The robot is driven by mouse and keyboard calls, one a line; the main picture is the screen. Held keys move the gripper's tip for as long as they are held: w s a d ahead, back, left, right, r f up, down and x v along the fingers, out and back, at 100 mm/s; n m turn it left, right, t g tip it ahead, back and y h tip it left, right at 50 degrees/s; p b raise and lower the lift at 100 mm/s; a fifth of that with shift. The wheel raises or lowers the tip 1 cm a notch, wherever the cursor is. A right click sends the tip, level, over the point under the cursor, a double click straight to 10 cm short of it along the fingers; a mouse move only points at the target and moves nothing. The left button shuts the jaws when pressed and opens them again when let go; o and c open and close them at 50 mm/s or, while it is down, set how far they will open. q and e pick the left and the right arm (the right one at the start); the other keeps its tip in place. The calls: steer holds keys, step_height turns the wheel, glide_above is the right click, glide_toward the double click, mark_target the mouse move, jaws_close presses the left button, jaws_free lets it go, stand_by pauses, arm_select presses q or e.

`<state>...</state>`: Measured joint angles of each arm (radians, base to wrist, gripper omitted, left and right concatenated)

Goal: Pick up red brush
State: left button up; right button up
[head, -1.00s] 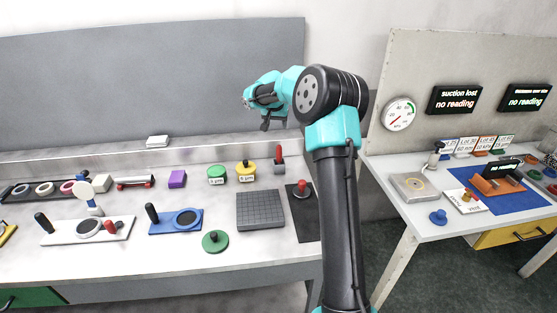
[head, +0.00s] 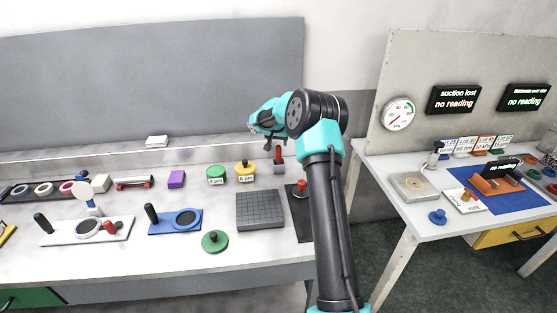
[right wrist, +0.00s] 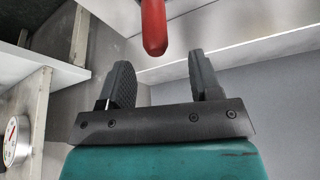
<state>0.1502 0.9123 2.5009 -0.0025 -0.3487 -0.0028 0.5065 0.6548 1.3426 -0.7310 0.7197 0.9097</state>
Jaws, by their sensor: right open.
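The red brush (head: 278,155) stands upright at the back of the left bench, red handle up above a grey base. In the right wrist view the rounded end of its red handle (right wrist: 154,30) shows just beyond the fingertips, roughly between them. My right gripper (head: 275,146) is over the brush, and its fingers partly overlap the handle's top in the head view. The right wrist view shows the same gripper (right wrist: 160,62) open, with nothing between its fingers. Whether the fingers touch the handle I cannot tell. My left gripper is not in view.
A yellow-topped jar (head: 245,171) and a green-topped jar (head: 216,175) stand left of the brush. A grey grooved plate (head: 260,210) and a red knob (head: 300,187) on a dark mat are in front. A grey panel (head: 150,85) rises behind.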

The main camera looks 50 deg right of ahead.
mark_target(278, 146)
steer(key=shift+f, duration=0.2)
steer(key=shift+d+f, duration=0.1)
steer(key=shift+s+x, duration=0.2)
steer(key=shift+x, duration=2.3)
steer(key=shift+f, duration=0.1)
steer(key=shift+c, duration=0.3)
steer(key=c, duration=1)
steer(key=shift+o, duration=0.2)
step_height(278, 146, up, 10)
